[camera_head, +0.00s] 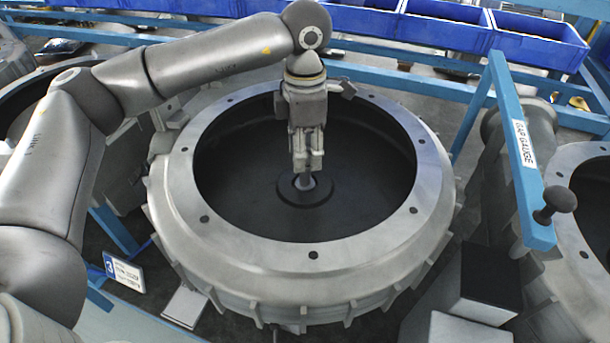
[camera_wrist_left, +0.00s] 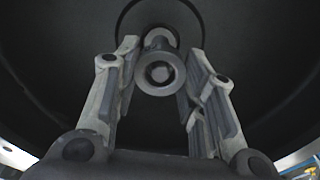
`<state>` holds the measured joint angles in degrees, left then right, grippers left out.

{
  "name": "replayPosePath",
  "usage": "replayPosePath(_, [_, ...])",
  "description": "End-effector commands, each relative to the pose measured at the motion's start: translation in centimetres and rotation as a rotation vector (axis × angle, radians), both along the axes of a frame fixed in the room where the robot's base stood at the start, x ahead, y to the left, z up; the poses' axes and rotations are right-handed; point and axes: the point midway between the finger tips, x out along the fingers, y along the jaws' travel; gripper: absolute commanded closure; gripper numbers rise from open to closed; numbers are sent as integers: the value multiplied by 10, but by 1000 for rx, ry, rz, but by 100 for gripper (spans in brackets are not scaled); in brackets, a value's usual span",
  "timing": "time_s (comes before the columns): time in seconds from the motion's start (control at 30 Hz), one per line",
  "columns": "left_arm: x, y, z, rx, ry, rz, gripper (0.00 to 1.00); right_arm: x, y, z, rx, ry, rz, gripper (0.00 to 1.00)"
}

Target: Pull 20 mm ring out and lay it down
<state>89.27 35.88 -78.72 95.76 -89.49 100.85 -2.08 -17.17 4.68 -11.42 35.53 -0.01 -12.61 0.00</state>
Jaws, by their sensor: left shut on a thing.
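The blower housing (camera_head: 345,265) is a large round grey casting with an open, dark bowl. My left gripper (camera_head: 307,166) reaches down into the bowl from above, over its central hub (camera_head: 292,196). In the left wrist view the left gripper's fingers (camera_wrist_left: 160,80) stand on either side of a small round grey part with a hole in its end, which looks like the 20 mm ring (camera_wrist_left: 144,75). The fingers are shut on it. In the head view the fingers mostly hide it, and I cannot tell whether it is still seated at the hub. My right gripper is not in view.
A blue frame carries a GAP GAUGE label (camera_head: 525,147) and a black knob (camera_head: 558,199) at right. Blue bins (camera_head: 447,28) line the back. A dark box (camera_head: 490,278) stands at front right. The housing's raised rim surrounds my left gripper.

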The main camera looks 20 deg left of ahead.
Motion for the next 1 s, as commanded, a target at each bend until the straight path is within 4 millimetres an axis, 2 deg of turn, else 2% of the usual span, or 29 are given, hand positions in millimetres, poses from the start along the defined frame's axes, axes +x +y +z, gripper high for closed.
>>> replayPosePath(1.0, [0,0,52,0,-1,0,94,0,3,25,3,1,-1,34])
